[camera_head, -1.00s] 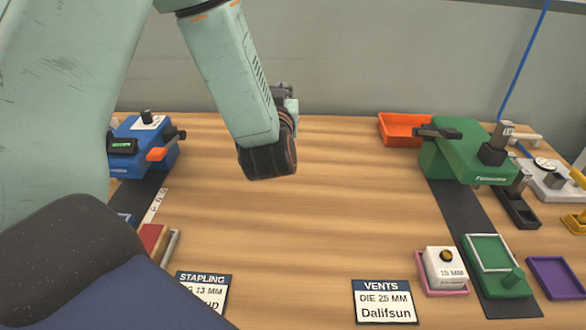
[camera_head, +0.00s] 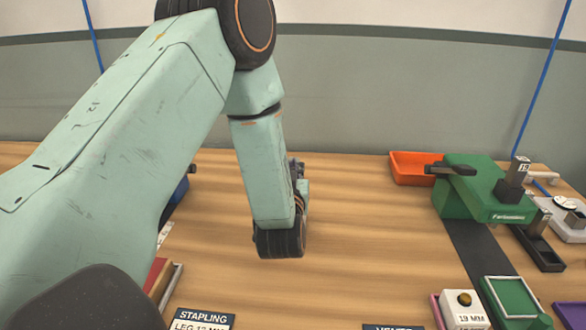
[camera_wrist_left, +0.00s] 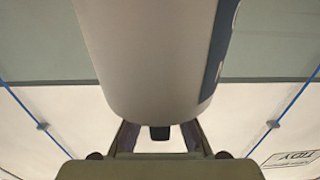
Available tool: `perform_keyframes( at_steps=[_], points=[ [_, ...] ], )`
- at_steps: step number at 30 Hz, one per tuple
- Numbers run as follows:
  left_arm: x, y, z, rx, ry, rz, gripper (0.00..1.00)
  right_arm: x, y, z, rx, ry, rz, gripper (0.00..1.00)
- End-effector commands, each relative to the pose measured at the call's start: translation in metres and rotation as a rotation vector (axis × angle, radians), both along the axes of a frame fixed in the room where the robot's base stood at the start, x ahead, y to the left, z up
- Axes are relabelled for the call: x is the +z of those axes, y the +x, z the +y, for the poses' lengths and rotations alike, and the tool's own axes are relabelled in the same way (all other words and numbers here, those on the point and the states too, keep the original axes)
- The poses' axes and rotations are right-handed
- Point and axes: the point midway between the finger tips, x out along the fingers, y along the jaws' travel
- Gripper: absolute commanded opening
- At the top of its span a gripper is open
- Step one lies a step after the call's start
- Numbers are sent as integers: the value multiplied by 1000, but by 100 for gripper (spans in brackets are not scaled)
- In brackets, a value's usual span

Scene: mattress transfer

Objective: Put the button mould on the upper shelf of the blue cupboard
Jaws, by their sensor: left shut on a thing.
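My left gripper (camera_wrist_left: 160,133) is shut on a smooth pale grey thing (camera_wrist_left: 150,60) with a rounded end and a dark blue band carrying pale lettering. I take it for the button mould, but only part of it shows. In the head view my left wrist (camera_head: 281,240) is above the middle of the table; the fingers and the held thing are hidden there. The blue cupboard and my right gripper are in neither view.
The wooden table (camera_head: 370,250) is clear in the middle.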

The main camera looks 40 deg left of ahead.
Motion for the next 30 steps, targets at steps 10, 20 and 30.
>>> perform_keyframes(
  at_steps=[10, 20, 30],
  points=[
    [-5, 0, 0, 0, 0, 2, 15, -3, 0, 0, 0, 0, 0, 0],
    [-4, 0, 0, 0, 0, 2, 33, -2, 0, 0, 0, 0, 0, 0],
    [-1, -9, -7, -3, 0, 7, 33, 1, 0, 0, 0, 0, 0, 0]
  ],
)
